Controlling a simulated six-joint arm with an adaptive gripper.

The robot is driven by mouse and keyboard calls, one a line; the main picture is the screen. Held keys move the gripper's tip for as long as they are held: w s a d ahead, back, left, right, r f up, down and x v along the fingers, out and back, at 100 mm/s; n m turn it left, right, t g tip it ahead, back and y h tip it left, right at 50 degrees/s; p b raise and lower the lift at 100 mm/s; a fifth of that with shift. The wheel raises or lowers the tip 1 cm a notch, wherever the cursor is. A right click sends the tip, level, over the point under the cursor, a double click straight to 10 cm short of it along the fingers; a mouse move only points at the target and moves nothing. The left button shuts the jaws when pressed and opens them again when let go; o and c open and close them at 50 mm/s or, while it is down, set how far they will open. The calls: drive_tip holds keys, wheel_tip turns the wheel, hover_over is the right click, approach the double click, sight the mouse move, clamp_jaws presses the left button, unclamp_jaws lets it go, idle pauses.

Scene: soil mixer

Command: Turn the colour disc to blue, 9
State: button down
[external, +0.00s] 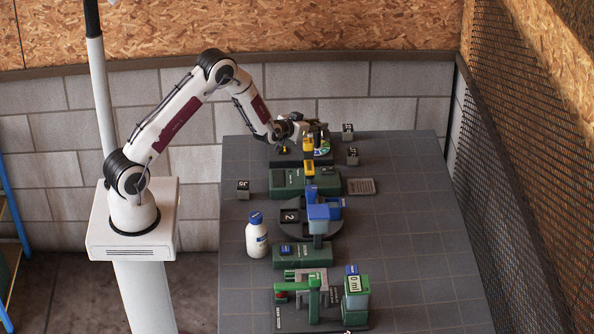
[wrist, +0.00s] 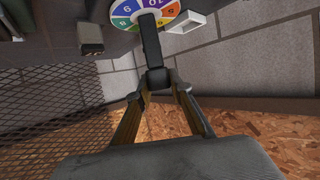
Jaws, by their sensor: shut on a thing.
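The colour disc (external: 322,151) stands at the far end of the table, partly hidden by a yellow-topped post and my arm. In the wrist view the disc (wrist: 124,11) shows at the top edge as numbered wedges of several colours, with a purple wedge marked 10 near the bar. A dark bar (wrist: 152,42) runs from the disc toward my gripper. My gripper (wrist: 158,80) is shut on the end of this bar. In the external view my gripper (external: 300,130) is beside the disc. Which number is selected cannot be read.
Small dark number blocks (external: 347,131) stand around the disc. Nearer are a blue unit (external: 320,211) on a dark turntable, a white bottle (external: 256,240) with a blue cap, and a green station (external: 355,300) reading 0 ml. A mesh wall (external: 515,170) borders the table's right side.

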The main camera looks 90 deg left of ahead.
drive_tip(key=shift+a+r+n+g+y, duration=0.1)
drive_tip(key=shift+r+n+g+y, duration=0.05)
drive_tip(key=shift+n+g+y, duration=1.2)
drive_tip(key=shift+n+h, duration=0.25)
drive_tip(key=c, duration=1.8)
unclamp_jaws()
drive_tip(key=shift+r, duration=4.9)
